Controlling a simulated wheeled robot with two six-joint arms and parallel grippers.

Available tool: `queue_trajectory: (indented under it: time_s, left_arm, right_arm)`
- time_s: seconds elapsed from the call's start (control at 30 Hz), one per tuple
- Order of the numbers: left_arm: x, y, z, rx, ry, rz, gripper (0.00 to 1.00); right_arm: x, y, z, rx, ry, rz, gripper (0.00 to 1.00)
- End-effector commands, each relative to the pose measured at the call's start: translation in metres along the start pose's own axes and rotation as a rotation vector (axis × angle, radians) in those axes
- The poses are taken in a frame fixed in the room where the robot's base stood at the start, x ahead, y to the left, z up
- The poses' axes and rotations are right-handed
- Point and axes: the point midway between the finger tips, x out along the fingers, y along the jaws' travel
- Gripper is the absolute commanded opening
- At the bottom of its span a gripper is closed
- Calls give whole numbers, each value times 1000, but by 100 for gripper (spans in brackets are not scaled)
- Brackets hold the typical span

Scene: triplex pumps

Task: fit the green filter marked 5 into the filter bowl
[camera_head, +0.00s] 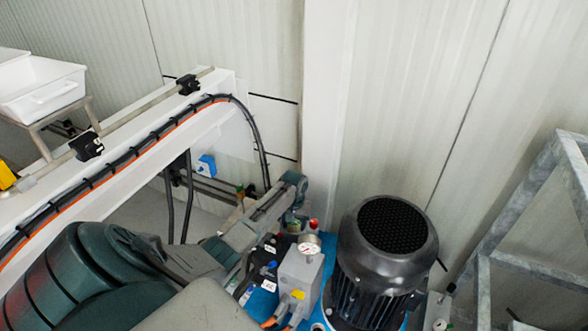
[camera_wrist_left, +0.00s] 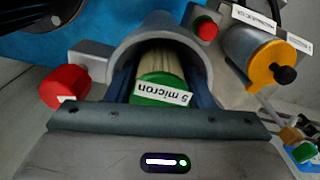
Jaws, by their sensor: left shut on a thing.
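In the left wrist view, the green filter (camera_wrist_left: 160,90) has a white label reading "5 micron", upside down in the picture, and a pale pleated body. My left gripper (camera_wrist_left: 160,75) is shut on it, with one dark finger on each side. A grey rounded housing (camera_wrist_left: 150,28), which looks like the filter bowl, curves around the filter's far part. How deep the filter sits, and whether it touches the wall, I cannot tell. In the head view my left gripper (camera_head: 294,205) is above the pump unit and the filter cannot be made out. My right gripper is not in view.
Two red knobs (camera_wrist_left: 65,87) (camera_wrist_left: 205,30) flank the housing. A yellow-ended cylinder (camera_wrist_left: 270,62) with a black knob is at right. In the head view, a gauge (camera_head: 309,246) and black motor (camera_head: 383,250) stand close by; a white beam (camera_head: 150,142) with cables runs left.

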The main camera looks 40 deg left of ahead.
Motion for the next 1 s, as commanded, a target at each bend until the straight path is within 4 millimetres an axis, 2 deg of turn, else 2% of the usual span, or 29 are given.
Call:
queue_trajectory:
  time_s: [0.27, 0.3, 0.33, 0.63, 0.77, 1.0]
  left_arm:
    - [7, 0, 1, 0, -2, -1, 22]
    - [8, 0, 1, -1, -4, -1, 54]
    - [8, 0, 2, -1, -4, -1, 57]
    - [5, 1, 3, -1, -6, 1, 57]
    - [-13, 0, 2, -1, -3, 1, 57]
    - [-68, 0, 0, 0, 1, 0, 57]
  right_arm:
    - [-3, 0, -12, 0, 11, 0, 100]
    - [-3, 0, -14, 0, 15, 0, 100]
    - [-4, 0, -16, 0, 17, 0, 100]
    - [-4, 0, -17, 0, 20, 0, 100]
    - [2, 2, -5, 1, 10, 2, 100]
    - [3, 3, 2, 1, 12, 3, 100]
